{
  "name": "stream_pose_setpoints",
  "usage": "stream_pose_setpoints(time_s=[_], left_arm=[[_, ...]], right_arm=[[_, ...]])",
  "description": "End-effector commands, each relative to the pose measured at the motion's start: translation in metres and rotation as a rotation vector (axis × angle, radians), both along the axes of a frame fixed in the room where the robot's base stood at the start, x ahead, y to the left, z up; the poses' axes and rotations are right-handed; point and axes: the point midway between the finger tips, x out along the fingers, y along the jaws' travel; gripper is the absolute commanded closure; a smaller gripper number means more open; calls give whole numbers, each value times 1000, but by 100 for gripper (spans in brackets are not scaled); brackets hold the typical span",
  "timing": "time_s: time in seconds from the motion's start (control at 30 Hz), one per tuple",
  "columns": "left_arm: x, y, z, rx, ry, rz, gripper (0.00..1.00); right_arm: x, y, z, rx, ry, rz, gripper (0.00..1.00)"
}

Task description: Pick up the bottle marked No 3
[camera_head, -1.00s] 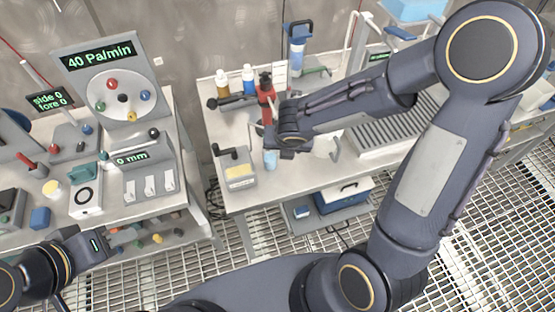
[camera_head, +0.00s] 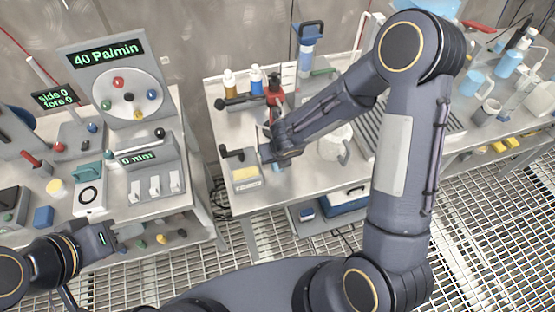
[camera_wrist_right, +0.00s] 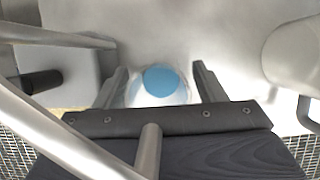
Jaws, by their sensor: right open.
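I cannot read a No 3 on either. My right gripper (camera_head: 268,152) is low over the bench's left part, in front of these bottles. In the right wrist view the open right gripper (camera_wrist_right: 162,88) has a finger on each side of a clear vessel with a round blue surface (camera_wrist_right: 160,79), with gaps to both. My left gripper (camera_head: 108,238) is at the lower left, by the left bench's front; its jaw opening is unclear.
The left bench carries a dial panel (camera_head: 120,85).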

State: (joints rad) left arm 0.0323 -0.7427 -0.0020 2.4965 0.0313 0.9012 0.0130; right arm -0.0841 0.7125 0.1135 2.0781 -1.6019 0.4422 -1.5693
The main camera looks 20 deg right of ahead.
Motion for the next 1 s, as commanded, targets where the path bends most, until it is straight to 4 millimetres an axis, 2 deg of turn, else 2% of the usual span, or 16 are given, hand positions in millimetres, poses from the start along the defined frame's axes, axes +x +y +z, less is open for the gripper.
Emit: stream_pose_setpoints(time_s=[0.17,0.53,0.93,1.0], left_arm=[[0,0,0,0,0,0,64],[0,0,0,0,0,0,64],[0,0,0,0,0,0,64],[0,0,-6,0,0,0,64]], right_arm=[[0,0,0,0,0,-1,37],[0,0,1,0,0,-1,85],[0,0,7,1,-2,-2,85],[-7,0,5,0,0,1,85]])
